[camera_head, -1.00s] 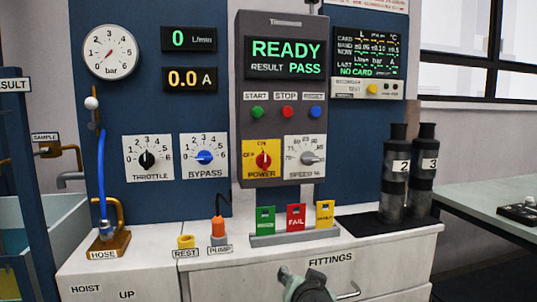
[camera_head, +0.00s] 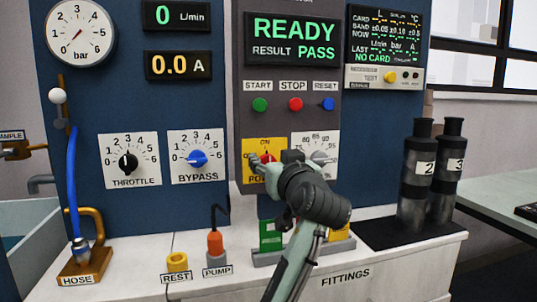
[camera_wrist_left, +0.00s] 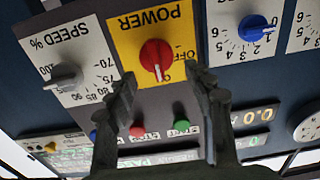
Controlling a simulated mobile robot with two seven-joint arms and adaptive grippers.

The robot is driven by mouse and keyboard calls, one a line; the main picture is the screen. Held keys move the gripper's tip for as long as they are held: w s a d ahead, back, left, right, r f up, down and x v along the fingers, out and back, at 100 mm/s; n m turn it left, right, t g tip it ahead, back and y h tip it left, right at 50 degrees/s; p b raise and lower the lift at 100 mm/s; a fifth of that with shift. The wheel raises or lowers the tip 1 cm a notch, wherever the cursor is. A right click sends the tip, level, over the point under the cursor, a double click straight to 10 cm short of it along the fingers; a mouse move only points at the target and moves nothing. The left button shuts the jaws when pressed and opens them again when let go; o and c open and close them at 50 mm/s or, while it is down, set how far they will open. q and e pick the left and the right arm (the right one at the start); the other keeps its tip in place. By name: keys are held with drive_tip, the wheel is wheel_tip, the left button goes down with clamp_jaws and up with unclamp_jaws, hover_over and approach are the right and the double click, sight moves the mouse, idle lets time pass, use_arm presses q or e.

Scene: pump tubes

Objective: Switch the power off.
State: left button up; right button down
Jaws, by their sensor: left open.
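The power switch is a red knob (camera_head: 267,157) on a yellow plate (camera_head: 249,147) at the lower left of the grey control box. In the left wrist view, which is upside down, the knob (camera_wrist_left: 156,56) is uncovered and its white mark points at ON. OFF is printed to one side of it. My left gripper (camera_head: 273,160) is at the plate, in front of the knob, and hides part of the plate in the head view. In the wrist view its fingers (camera_wrist_left: 162,84) are spread apart with nothing between the tips, and the knob lies just beyond them.
The speed knob (camera_head: 321,157) is close on the right and the bypass knob (camera_head: 196,159) is on the left. Start, stop and reset buttons (camera_head: 295,104) sit above. Card holders (camera_head: 270,232) stand below, partly hidden by my arm. The display reads READY, RESULT PASS.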

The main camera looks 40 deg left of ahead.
use_arm(q)
drive_tip(key=shift+x, duration=1.4)
use_arm(e)
drive_tip(key=shift+s+d+f, duration=0.1)
drive_tip(key=shift+s+f, duration=0.45)
drive_tip(key=shift+f, duration=0.25)
use_arm(q)
drive_tip(key=c, duration=1.1)
